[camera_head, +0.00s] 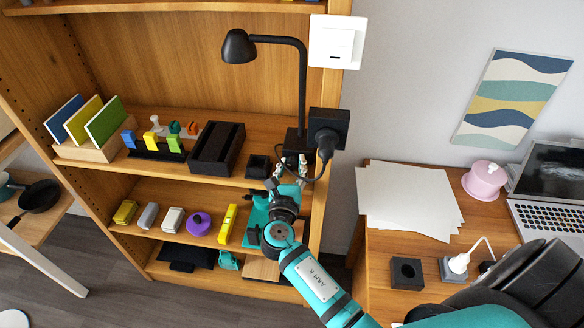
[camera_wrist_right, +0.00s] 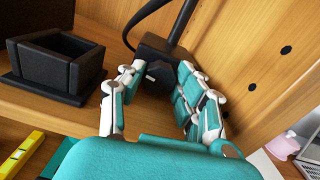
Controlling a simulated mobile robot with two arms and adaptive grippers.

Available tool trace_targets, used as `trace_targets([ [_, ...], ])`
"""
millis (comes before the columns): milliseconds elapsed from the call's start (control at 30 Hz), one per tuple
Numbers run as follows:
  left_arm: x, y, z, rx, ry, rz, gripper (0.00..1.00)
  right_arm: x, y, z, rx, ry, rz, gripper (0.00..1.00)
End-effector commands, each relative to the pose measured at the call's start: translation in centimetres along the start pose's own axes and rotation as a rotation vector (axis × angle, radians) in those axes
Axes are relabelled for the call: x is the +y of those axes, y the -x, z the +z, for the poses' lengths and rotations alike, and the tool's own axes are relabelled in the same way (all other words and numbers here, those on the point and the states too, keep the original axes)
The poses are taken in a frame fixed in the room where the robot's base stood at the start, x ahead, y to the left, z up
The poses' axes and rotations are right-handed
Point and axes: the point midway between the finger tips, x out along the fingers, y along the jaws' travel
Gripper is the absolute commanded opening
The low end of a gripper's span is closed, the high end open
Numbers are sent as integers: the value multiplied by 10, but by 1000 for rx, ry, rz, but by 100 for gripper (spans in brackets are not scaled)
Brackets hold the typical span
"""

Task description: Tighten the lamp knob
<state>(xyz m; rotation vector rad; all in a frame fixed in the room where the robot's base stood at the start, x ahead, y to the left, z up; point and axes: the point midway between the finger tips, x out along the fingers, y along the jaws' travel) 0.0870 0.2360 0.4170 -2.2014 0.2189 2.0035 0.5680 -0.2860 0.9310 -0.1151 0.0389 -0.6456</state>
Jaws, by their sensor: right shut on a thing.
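The black desk lamp (camera_head: 303,90) stands on the upper shelf, with its head bent to the left. My right gripper (camera_head: 290,165) is at the foot of the lamp. In the right wrist view its fingers (camera_wrist_right: 160,88) are on both sides of the knob, shut on it. The fingers cover the knob's sides. My left gripper is not in view.
A small black open box (camera_wrist_right: 62,65) is just left of the gripper; a larger black box (camera_head: 217,148) stands farther left. A black plug with a cord (camera_head: 327,130) is close on the right. The wooden side panel (camera_wrist_right: 262,62) bounds the right side.

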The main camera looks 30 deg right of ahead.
Motion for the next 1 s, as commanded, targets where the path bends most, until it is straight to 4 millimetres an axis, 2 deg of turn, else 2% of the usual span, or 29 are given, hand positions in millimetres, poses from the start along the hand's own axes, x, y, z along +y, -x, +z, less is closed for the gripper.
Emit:
trace_targets([
  [400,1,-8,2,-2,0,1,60,0,0,-1,0,-202,1,1],
  [933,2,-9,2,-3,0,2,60,0,0,0,1,-231,1,1],
  [967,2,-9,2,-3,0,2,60,0,0,0,1,-231,1,34],
  [1000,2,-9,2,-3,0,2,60,0,0,0,1,-230,1,40],
])
